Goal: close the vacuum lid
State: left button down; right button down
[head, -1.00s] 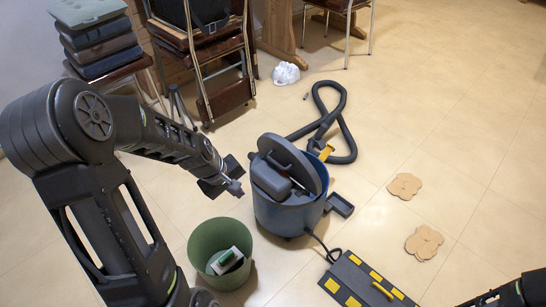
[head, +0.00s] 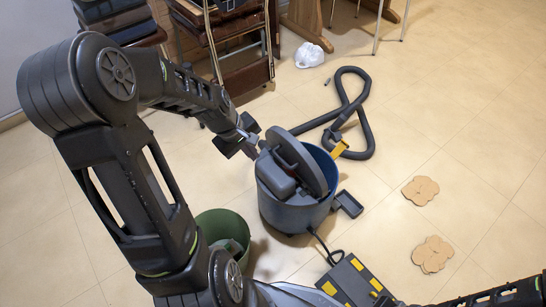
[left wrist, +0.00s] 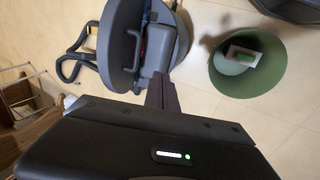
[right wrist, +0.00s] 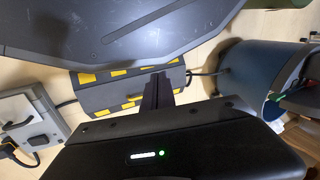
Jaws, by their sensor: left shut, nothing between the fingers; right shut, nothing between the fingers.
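The vacuum (head: 290,205) is a blue canister standing on the floor in the middle of the head view. Its grey round lid (head: 303,160) is open and tilted up on the canister. In the left wrist view the lid (left wrist: 119,45) shows edge-up with a dark handle. My left gripper (head: 254,150) is shut and empty, just left of the lid at about rim height; I cannot tell if it touches. My right gripper (right wrist: 158,78) is shut and empty in the right wrist view, above a black and yellow box (right wrist: 110,97). The blue canister (right wrist: 245,75) also shows there.
A green bin (head: 222,232) stands left of the vacuum, partly behind my arm. A black hose (head: 362,120) curls on the floor behind it. Folded chairs (head: 235,50) stand at the back left. Flat brown pieces (head: 420,190) lie on clear floor at right.

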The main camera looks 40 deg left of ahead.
pick_arm(q)
jog(key=w+f+b, duration=0.1)
jog(key=w+f, duration=0.1)
jog(key=f, duration=0.1)
jog(key=w+d+f+b, duration=0.1)
jog(key=w+f+b, duration=0.1)
jog(key=f, duration=0.1)
jog(key=w+d+f+b, duration=0.1)
jog(key=w+f+b, duration=0.1)
jog(key=f, duration=0.1)
jog(key=shift+w+f, duration=0.25)
jog(key=shift+f, duration=0.05)
jog(key=shift+w+d+r, duration=0.1)
jog(key=shift+w+d, duration=0.1)
jog(key=shift+w, duration=0.2)
jog(key=shift+w+r, duration=0.1)
jog(key=shift+r, duration=0.05)
